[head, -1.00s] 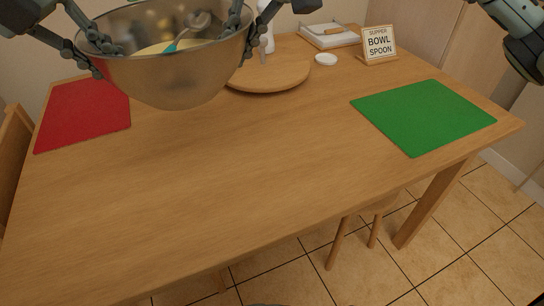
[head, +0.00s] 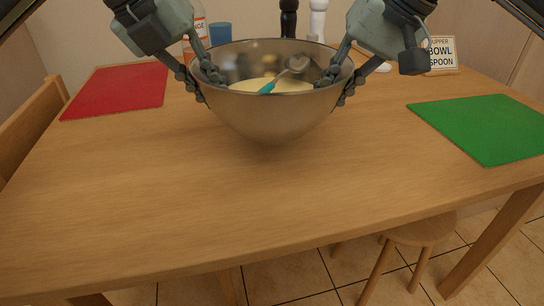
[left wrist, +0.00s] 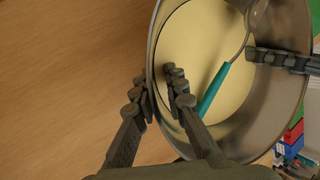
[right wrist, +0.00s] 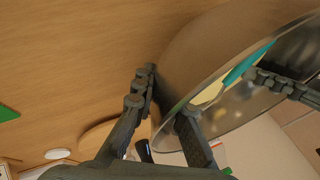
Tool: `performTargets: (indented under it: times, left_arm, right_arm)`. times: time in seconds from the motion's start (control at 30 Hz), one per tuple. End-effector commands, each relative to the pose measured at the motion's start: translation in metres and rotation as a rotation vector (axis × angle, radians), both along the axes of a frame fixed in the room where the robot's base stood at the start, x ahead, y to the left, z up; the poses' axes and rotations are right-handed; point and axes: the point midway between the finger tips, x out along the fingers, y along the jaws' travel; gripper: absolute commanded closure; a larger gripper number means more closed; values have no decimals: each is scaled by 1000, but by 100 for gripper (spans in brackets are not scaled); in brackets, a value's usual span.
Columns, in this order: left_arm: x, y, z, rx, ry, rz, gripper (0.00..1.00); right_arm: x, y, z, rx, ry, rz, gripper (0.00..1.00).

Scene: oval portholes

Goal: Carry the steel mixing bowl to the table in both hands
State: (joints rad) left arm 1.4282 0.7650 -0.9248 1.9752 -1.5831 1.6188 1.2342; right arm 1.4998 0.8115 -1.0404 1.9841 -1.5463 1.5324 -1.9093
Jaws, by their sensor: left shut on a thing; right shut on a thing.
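The steel mixing bowl (head: 268,118) is upright in the middle of the head view, over the wooden table (head: 270,205); I cannot tell whether its base touches the wood. It holds pale yellow batter (left wrist: 195,50) and a spoon with a teal handle (left wrist: 213,89). My left gripper (head: 207,82) is shut on the bowl's left rim, one finger inside and one outside. My right gripper (head: 338,84) is shut on the right rim in the same way. In the right wrist view the bowl's outer wall (right wrist: 190,60) hides most of its contents.
A red mat (head: 118,90) lies at the left and a green mat (head: 488,128) at the right. A sign (head: 443,54), a blue cup (head: 220,34) and bottles stand behind. A chair (head: 40,120) is at the left, a stool (head: 420,230) below. The front tabletop is clear.

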Motion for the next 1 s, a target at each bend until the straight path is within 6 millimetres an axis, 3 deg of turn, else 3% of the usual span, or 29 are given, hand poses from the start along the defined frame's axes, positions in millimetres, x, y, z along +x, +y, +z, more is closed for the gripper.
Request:
performTargets:
  times: [0.43, 1.0]
  left_arm:
    - [1, 1, -5, 0, -3, 4, 100]
    - [1, 1, -47, 0, -3, 4, 100]
  right_arm:
    - [0, -1, -6, -4, 1, -1, 100]
    - [0, -1, -49, -4, 1, -1, 100]
